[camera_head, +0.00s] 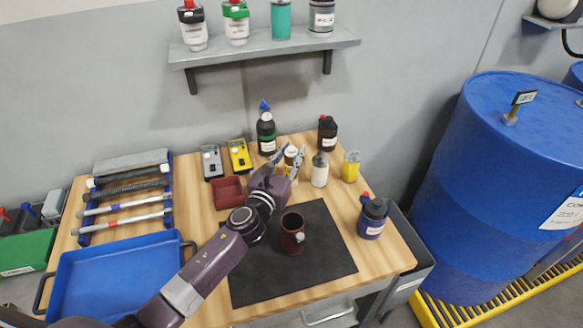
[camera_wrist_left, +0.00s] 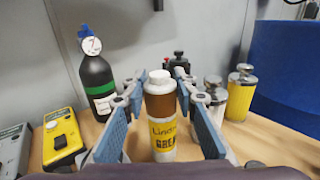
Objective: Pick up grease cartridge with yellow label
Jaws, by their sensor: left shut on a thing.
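The grease cartridge with the yellow label (camera_wrist_left: 163,128) stands upright in the left wrist view, with a white cap, a brown upper body and "GREA" lettering. In the head view it (camera_head: 290,152) is partly hidden by my left gripper (camera_head: 289,163), at the back of the wooden bench. My left gripper's blue finger pads (camera_wrist_left: 160,125) are on either side of the cartridge, and the gripper is shut on it. My right gripper is not in view.
A dark green-banded bottle (camera_head: 266,133), a white-grey canister (camera_head: 320,170) and a yellow canister (camera_head: 351,167) stand close by. A dark red mug (camera_head: 292,235) stands on the black mat (camera_head: 325,265). A blue tray (camera_head: 120,275) lies at left.

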